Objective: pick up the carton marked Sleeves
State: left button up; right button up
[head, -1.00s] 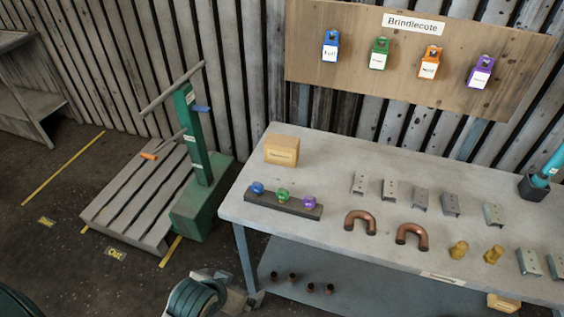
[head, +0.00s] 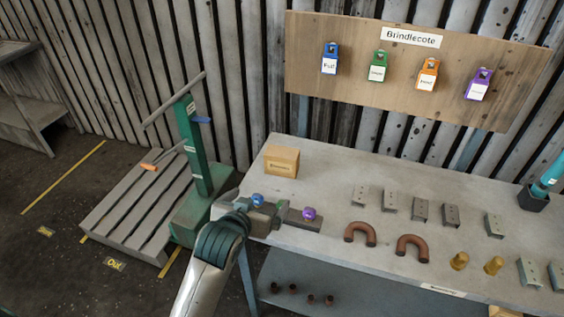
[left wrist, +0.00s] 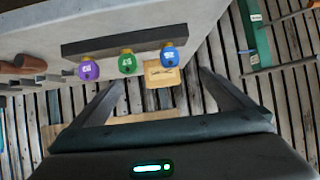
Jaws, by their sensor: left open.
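A small tan carton (head: 281,162) stands on the back left of the grey workbench (head: 330,180). My left gripper (head: 268,212) is open and empty at the bench's left front edge, over the dark strip with the knobs. It is nearer than the carton and apart from it. It hides part of the strip and the green knob. My right gripper is not in view.
The dark strip (left wrist: 110,47) bears blue, green and purple knobs. Copper bends (head: 412,247), brackets (head: 420,210) and brass fittings (head: 459,261) lie to the right. Another carton (head: 503,311) shows low at right. A green pallet lifter (head: 195,150) stands left of the bench.

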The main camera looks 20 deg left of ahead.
aim_at(280, 157)
pick_arm(q)
jog(key=w+r+t, duration=0.1)
jog(key=w+r, duration=0.3)
jog(key=shift+r+t, duration=0.3)
jog(key=shift+r, duration=0.05)
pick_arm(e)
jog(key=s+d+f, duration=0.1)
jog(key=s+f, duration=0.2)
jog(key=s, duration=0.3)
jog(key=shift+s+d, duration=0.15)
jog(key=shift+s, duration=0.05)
pick_arm(q)
jog(key=shift+w+d, duration=0.1)
jog(key=shift+w, duration=0.1)
jog(key=p+x, duration=0.3)
jog(key=x, duration=0.9)
jog(key=shift+f, duration=0.1)
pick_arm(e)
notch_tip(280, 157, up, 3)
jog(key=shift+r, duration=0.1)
